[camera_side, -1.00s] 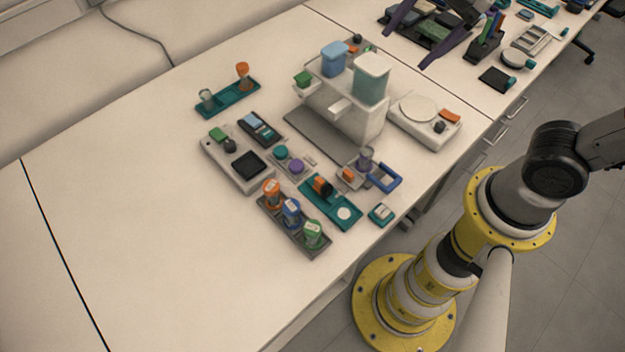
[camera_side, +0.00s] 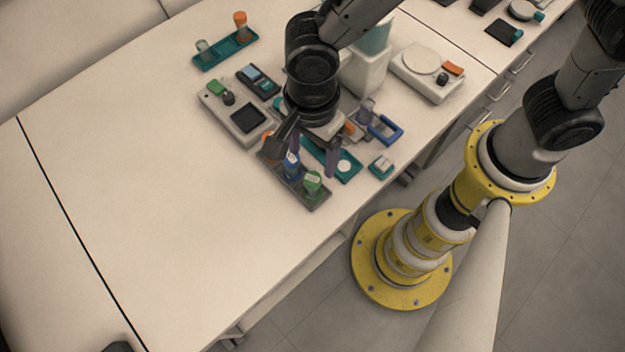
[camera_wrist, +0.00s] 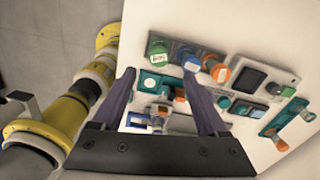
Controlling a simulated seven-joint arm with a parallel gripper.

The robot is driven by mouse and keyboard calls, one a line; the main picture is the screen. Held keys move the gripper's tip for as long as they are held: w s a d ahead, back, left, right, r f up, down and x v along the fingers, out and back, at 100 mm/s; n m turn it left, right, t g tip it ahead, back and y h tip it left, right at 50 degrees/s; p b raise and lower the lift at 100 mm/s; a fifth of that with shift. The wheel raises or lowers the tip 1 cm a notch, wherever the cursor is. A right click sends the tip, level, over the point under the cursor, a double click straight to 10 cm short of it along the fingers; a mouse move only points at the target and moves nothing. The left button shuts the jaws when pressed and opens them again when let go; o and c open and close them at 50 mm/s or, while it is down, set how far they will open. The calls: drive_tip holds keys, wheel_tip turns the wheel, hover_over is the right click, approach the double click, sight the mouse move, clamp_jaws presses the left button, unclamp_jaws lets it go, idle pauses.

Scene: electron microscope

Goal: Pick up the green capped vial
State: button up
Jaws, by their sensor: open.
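The green capped vial (camera_side: 312,183) stands upright at the front end of a dark rack, beside a blue capped vial (camera_side: 291,166). In the wrist view the green capped vial (camera_wrist: 158,54) is at the upper middle, beyond the fingertips and nearer the left one. My gripper (camera_side: 308,158) is open above the rack area, with nothing between its fingers. In the wrist view the two purple fingers of my gripper (camera_wrist: 165,90) stand wide apart. The orange capped vial (camera_wrist: 218,72) stands at the other end of the rack, partly hidden by my gripper in the side view.
A teal tray (camera_side: 340,166) lies right of the rack, with a blue-handled item (camera_side: 385,130) behind it. A grey device with a dark screen (camera_side: 245,118) stands left. Another teal tray with two vials (camera_side: 225,48) is at the back. The table's left front is clear.

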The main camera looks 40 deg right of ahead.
sight(311, 179)
drive_tip(key=f, duration=0.8)
drive_tip(key=shift+s+a+f, duration=0.15)
drive_tip(key=shift+a+f, duration=0.05)
drive_tip(key=shift+f, duration=0.2)
clamp_jaws()
